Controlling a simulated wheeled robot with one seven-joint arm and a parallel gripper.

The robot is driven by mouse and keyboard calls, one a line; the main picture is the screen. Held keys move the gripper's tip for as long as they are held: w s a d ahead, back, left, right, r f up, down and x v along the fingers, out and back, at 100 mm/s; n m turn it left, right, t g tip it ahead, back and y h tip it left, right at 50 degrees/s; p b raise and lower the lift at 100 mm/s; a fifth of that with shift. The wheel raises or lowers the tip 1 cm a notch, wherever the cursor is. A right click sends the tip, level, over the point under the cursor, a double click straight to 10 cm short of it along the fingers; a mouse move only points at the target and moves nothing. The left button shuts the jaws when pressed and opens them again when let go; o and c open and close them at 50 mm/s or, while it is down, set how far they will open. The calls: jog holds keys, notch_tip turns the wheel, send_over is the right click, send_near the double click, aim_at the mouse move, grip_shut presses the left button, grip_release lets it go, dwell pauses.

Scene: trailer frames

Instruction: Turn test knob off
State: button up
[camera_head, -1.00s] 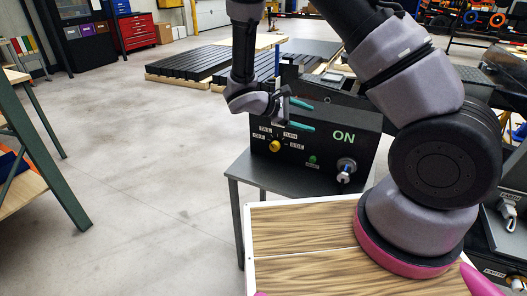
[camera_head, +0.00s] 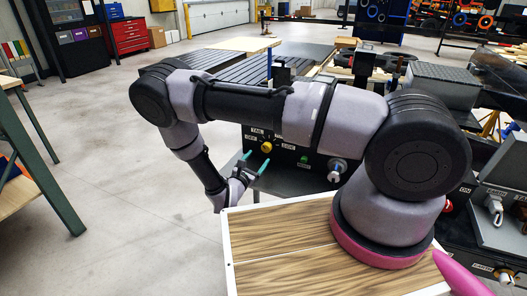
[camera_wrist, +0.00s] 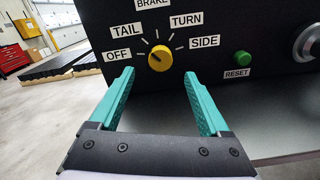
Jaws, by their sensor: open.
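The yellow test knob (camera_head: 266,146) is on the front of a black control box (camera_head: 318,158). In the wrist view the knob (camera_wrist: 160,58) sits among white labels reading OFF, TAIL, BRAKE, TURN and SIDE, with OFF (camera_wrist: 117,55) at its left. I cannot tell for sure which label it points to. My gripper (camera_head: 256,158) is open and empty in front of the box, just below and left of the knob in the head view. In the wrist view its teal fingers (camera_wrist: 158,75) stand apart, with the knob showing in the gap beyond their tips; no contact is visible.
A green RESET button (camera_wrist: 243,58) and a metal socket (camera_wrist: 309,43) are right of the knob. The box stands on a grey table (camera_wrist: 275,110). My forearm hides the box's upper part in the head view. Open floor (camera_head: 110,190) lies to the left.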

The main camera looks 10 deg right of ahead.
aim_at(266, 149)
jog(key=x, duration=0.7)
grip_shut()
